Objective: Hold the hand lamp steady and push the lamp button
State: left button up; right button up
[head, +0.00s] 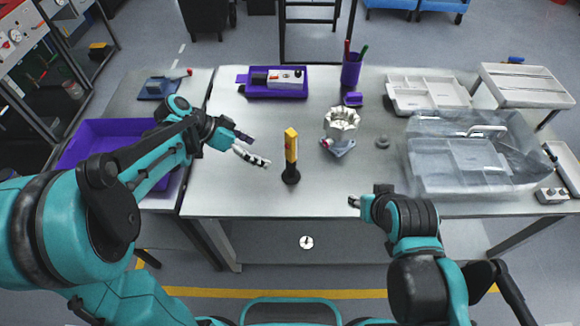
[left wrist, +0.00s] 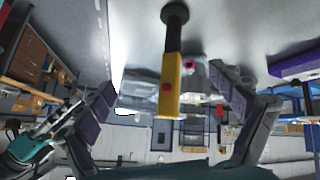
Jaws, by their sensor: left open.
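The hand lamp (head: 291,145) stands upright on the grey table, with a yellow upper body and a black lower part and base. In the left wrist view the lamp (left wrist: 171,85) appears upside down, and a red button shows on its yellow face. My left gripper (head: 260,149) is open and empty, left of the lamp at about the height of its body, with a gap between. In the left wrist view the lamp appears between the spread fingers of this gripper (left wrist: 170,100). My right gripper (head: 354,202) is near the table's front edge, right of the lamp; its fingers are too small to read.
A metal housing (head: 341,122) stands right of the lamp on a grey bracket. A purple tray (head: 276,94) and a purple pen cup (head: 351,70) are at the back. A clear bin (head: 455,180) fills the right side. The table around the lamp's base is clear.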

aim_at(288, 170)
pick_arm(q)
jog(key=w+f+m+h+b, duration=0.1)
jog(key=f+m, duration=0.1)
jog(key=f, duration=0.1)
jog(key=w+f+m+g+h+b, duration=0.1)
jog(key=w+f+b, duration=0.1)
jog(key=f, duration=0.1)
jog(key=w+f+m+h+b, duration=0.1)
jog(key=f+m+b, duration=0.1)
jog(key=f, duration=0.2)
jog(key=shift+w+a+f+m+g+h, duration=0.1)
jog(key=shift+w+a+m+g+h, duration=0.05)
jog(key=shift+w+m+g+h, duration=0.15)
jog(key=shift+f+m, duration=0.4)
jog(key=shift+f, duration=0.05)
jog(key=b+x, duration=0.3)
jog(key=x, duration=0.7)
jog(key=shift+r+b, duration=0.2)
jog(key=shift+b, duration=0.15)
pick_arm(e)
notch_tip(288, 170, down, 10)
pick_arm(q)
jog(key=c, duration=1.9)
pick_arm(e)
grip_shut()
